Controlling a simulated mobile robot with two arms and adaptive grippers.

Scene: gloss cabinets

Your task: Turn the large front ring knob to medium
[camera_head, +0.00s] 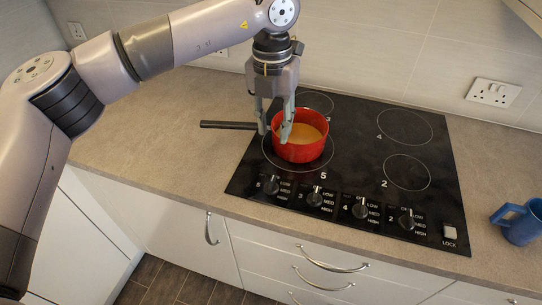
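The large front ring (268,157), marked 5, is at the front left of the black hob, with a red pot (301,151) standing over it. The knob marked 5 (270,187) is leftmost in the front knob row, with LOW, MED and HIGH to its right. Its pointer appears to point roughly up, away from MED. My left gripper (274,136) is above the knob, at the pot's left rim by the handle (228,125). Its fingers are spread apart, one left of the rim and one overlapping the pot; contact is unclear. My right gripper is not in view.
Three other knobs, marked 3 (314,199), 4 (360,209) and 2 (406,221), sit to the right, then a LOCK switch (450,232). A blue mug (521,222) stands at the right counter edge. The left counter (150,145) is clear.

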